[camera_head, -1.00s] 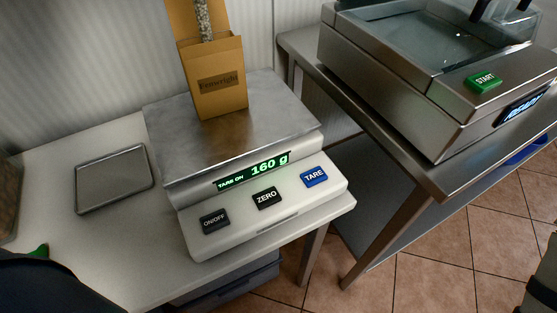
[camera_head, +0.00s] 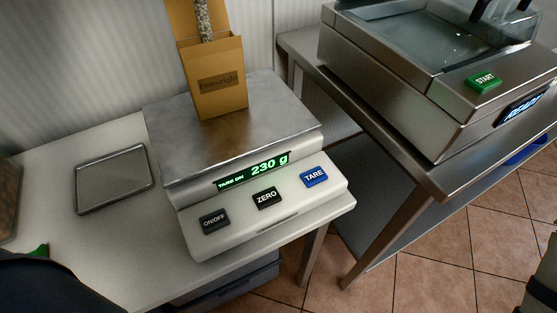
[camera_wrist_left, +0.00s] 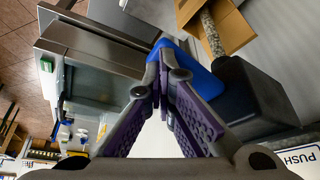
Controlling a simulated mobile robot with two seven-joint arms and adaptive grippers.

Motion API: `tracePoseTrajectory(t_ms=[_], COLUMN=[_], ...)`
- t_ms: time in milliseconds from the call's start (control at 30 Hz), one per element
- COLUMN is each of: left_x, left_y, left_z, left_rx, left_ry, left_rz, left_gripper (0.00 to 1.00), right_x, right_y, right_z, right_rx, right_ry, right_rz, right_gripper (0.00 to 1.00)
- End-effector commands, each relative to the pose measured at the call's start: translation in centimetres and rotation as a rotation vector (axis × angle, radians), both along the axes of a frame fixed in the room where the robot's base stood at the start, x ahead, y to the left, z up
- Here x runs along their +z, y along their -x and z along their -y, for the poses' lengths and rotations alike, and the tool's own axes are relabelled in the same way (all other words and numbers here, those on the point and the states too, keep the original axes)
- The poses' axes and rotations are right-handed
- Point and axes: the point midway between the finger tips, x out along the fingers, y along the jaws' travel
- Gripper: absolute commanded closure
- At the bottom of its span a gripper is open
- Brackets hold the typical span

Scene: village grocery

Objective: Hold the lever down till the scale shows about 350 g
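The scale (camera_head: 265,215) stands on the white counter, and its green display reads 230 g with "TARE ON". An open brown paper bag (camera_head: 220,85) stands upright on its steel plate. A speckled stream of grains (camera_head: 203,20) runs down into the bag; it also shows in the left wrist view (camera_wrist_left: 212,35). In that view my left gripper (camera_wrist_left: 160,88) has its fingertips together, against or just in front of a blue lever (camera_wrist_left: 190,68) beside a black block (camera_wrist_left: 250,95). Contact is hard to tell. The lever is outside the head view. My right gripper is not in view.
A shallow metal tray (camera_head: 114,180) lies on the counter left of the scale. A steel machine with a green START button (camera_head: 484,81) stands on a steel table at the right. A "PUSH" label (camera_wrist_left: 300,160) shows in the wrist view.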

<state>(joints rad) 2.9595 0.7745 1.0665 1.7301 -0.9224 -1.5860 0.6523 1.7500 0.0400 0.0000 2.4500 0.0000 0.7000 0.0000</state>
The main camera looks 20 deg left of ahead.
Motion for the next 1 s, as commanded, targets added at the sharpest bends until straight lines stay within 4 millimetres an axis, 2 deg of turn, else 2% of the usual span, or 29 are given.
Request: tracePoseTrajectory(t_ms=[500,567,700,767,833,1000], left_x=[0.2,1.3,5.5,6.7,7.4,7.5], left_y=[0.0,-0.1,-0.1,-0.1,0.0,0.0], left_z=[0.0,0.0,0.1,0.0,0.0,0.0], left_rx=[0.001,0.004,0.004,0.003,0.001,0.000], left_ry=[-0.001,0.000,0.002,0.001,0.000,0.000], left_rz=[-0.001,0.001,0.002,0.002,0.000,-0.001], left_gripper=[1.00,1.00,1.00,1.00,1.00,1.00], right_x=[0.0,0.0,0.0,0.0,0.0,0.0], right_y=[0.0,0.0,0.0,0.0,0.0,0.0], right_z=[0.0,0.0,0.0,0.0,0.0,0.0], right_rx=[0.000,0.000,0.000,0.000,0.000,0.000], right_ry=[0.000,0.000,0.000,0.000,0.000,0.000], right_rz=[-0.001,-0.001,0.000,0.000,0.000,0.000], right_gripper=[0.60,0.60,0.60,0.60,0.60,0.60])
